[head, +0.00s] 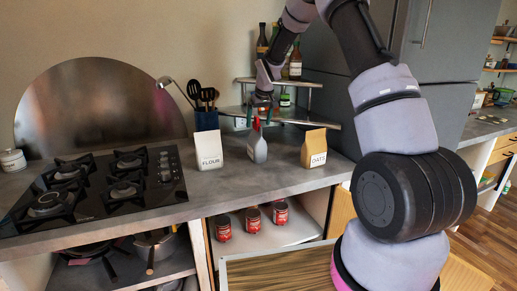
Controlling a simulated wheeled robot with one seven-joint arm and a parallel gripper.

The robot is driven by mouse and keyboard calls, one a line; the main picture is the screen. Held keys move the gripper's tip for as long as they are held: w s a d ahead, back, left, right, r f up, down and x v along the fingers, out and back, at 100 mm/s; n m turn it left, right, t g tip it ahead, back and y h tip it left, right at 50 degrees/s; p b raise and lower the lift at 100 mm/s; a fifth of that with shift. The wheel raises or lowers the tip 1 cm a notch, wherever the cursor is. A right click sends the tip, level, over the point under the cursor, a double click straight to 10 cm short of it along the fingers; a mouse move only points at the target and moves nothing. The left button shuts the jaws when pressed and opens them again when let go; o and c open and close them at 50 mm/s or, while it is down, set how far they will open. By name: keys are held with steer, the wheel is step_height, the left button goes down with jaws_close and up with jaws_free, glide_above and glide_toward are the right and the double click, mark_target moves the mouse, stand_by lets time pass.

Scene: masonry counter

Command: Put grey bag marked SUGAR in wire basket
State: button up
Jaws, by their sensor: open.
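A small grey object (258,151) stands upright on the counter between the white and tan bags. It is probably the grey sugar bag, but its marking is too small to read. My gripper (259,115) is open, pointing down right at its top. A red patch shows there, and I cannot tell whether it belongs to the gripper or the object. I cannot tell whether the fingers touch it. I cannot make out a wire basket in this view.
A white FLOUR bag (208,150) stands close on the left, a tan bag (314,148) on the right. Behind are a utensil holder (206,121) and a tiered corner shelf (310,84) with bottles. A gas hob (110,185) fills the left counter. Red cans (253,220) sit below.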

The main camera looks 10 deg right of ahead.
mark_target(257, 134)
steer(key=shift+s+x, duration=0.2)
steer(key=shift+x, duration=3.3)
steer(key=shift+d, duration=0.15)
jaws_close()
